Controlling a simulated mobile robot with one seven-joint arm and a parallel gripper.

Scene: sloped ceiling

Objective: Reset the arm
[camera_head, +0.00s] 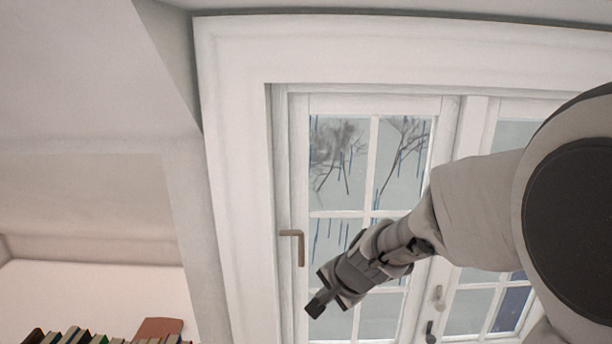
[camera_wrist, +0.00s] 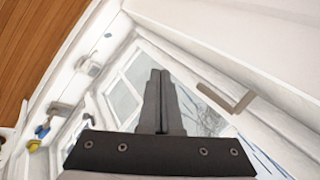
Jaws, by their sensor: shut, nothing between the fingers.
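My arm reaches in from the right in the head view, in front of a white-framed window. My gripper (camera_head: 316,304) points down and left, near the lower left of the window pane. In the wrist view my gripper (camera_wrist: 159,80) has its two dark fingers pressed together with nothing between them. An L-shaped window handle (camera_head: 299,246) is just above and left of the gripper in the head view. In the wrist view this handle (camera_wrist: 228,98) is to the right of the fingers, apart from them.
The window frame (camera_head: 233,170) surrounds glass panes with bare trees outside. A second handle (camera_head: 430,332) sits low on the right part of the window. Several books (camera_head: 75,335) stand at the lower left below a sloped ceiling (camera_head: 90,70). A wooden surface (camera_wrist: 35,45) shows in the wrist view.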

